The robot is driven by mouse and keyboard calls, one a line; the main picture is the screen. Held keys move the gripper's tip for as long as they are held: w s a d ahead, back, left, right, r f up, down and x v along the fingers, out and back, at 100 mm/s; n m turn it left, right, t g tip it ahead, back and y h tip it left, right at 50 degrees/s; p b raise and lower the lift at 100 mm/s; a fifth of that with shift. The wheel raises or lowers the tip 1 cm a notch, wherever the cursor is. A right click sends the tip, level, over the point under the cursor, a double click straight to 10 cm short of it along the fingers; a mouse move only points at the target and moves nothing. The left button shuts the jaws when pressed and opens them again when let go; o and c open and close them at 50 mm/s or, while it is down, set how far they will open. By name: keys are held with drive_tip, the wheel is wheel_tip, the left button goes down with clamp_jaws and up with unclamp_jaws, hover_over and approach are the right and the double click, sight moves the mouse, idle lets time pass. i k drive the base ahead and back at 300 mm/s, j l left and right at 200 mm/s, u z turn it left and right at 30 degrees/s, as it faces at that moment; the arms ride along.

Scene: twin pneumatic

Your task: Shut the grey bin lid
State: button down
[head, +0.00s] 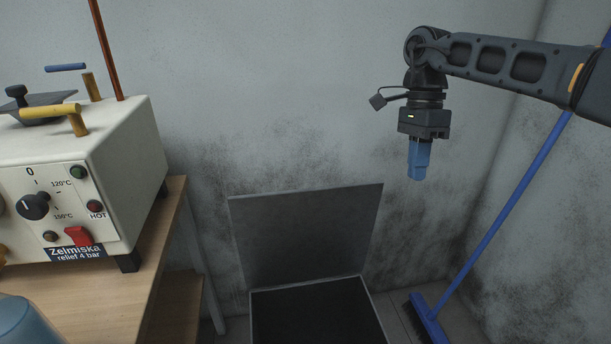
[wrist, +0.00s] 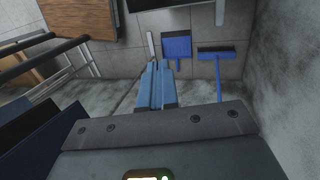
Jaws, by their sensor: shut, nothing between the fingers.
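The grey bin lid (head: 305,235) stands raised, tilted back near the wall, in the head view. Below it is the open bin (head: 370,305) with a dark inside; its lower part is cut off by the frame's bottom edge. My gripper (head: 418,176) is above and to the right of the lid, clear of it. Its blue fingers point down and are closed together with nothing between them. In the wrist view the closed fingers (wrist: 157,68) show at the middle. Dark panels at the left there may be the lid or bin, but I cannot tell.
A blue broom (head: 510,195) leans in the right corner. A wooden table (head: 155,265) at the left carries a cream machine (head: 125,165). A blue dustpan (wrist: 177,48) lies on the floor in the wrist view. Open air lies between gripper and lid.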

sight(295, 235)
drive_tip(key=i+j, duration=0.15)
drive_tip(key=j, duration=0.25)
drive_tip(key=i+j, duration=0.2)
drive_tip(key=j, duration=0.15)
drive_tip(key=i+j, duration=0.15)
drive_tip(key=j, duration=0.25)
